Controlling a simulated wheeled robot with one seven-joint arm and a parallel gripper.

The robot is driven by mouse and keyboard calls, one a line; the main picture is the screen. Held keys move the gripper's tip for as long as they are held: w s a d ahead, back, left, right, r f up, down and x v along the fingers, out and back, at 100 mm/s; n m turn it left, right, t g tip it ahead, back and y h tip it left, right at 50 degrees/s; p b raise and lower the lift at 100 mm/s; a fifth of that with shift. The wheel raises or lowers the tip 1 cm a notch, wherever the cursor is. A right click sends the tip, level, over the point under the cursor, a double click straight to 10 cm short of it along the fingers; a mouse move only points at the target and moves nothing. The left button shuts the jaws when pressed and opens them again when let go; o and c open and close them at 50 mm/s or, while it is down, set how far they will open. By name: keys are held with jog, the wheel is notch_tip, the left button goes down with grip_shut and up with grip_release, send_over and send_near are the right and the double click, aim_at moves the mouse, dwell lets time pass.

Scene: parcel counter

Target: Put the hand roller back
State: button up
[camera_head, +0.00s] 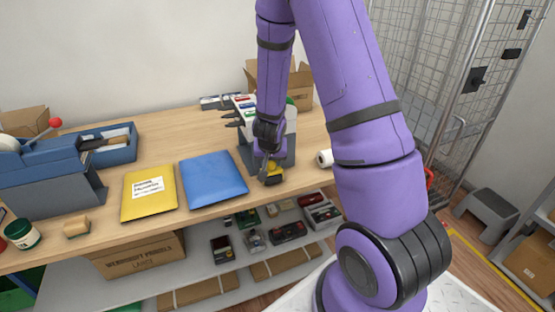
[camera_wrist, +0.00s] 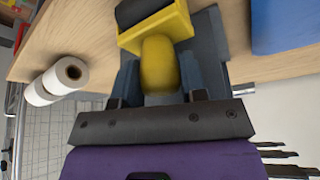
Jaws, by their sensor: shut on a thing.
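The hand roller (camera_wrist: 157,27) has a yellow frame and handle and a dark roller. In the wrist view my gripper (camera_wrist: 160,78) is shut around its yellow handle, with the roller pointing away from the wrist. In the head view the roller's yellow part (camera_head: 273,169) shows at the tip of my gripper (camera_head: 267,167), by the counter's front edge. A grey holder (camera_head: 246,154) stands right behind it, partly hidden by my arm. A grey surface (camera_wrist: 207,42) lies beside and behind the roller in the wrist view; I cannot tell whether they touch.
A blue mailer (camera_head: 213,179) and a yellow mailer (camera_head: 138,204) lie left of my gripper. White rolls (camera_head: 325,158) lie to the right. A blue tray (camera_head: 118,155), a small tan block (camera_head: 76,227) and a jar (camera_head: 22,234) are further left. A shelf with devices (camera_head: 288,231) is below the counter.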

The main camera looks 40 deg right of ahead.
jog(key=shift+s+f, duration=0.1)
jog(key=shift+f, duration=0.35)
jog(key=o, duration=1)
jog(key=shift+f, duration=0.1)
